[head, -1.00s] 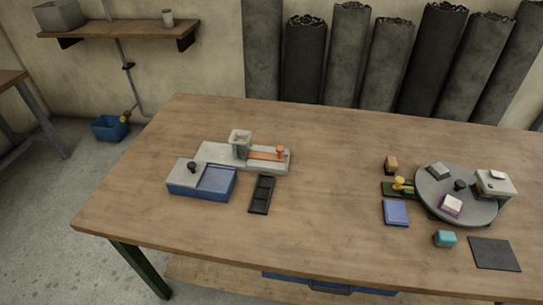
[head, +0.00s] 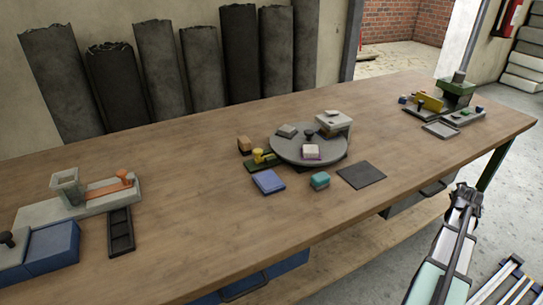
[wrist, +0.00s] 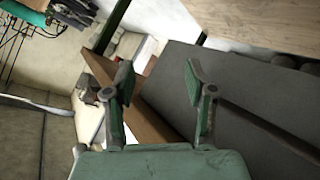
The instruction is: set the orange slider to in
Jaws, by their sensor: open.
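The orange slider (head: 110,188) lies in a pale grey block (head: 92,203) at the left of the table in the head view. An orange knob stands at its right end, and a small square grey hopper (head: 66,186) stands at its left end. My gripper (head: 466,190) is at the lower right of the head view, off the table's front edge and far from the slider. In the wrist view my gripper (wrist: 158,80) has its two green-padded fingers spread apart with nothing between them. The slider does not show in the wrist view.
A blue box (head: 52,245) and a black tray (head: 120,232) sit near the slider block. A round grey turntable (head: 290,145) with small blocks is mid-table. A green device (head: 455,92) stands at the far right. Bare wood lies between the slider block and turntable.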

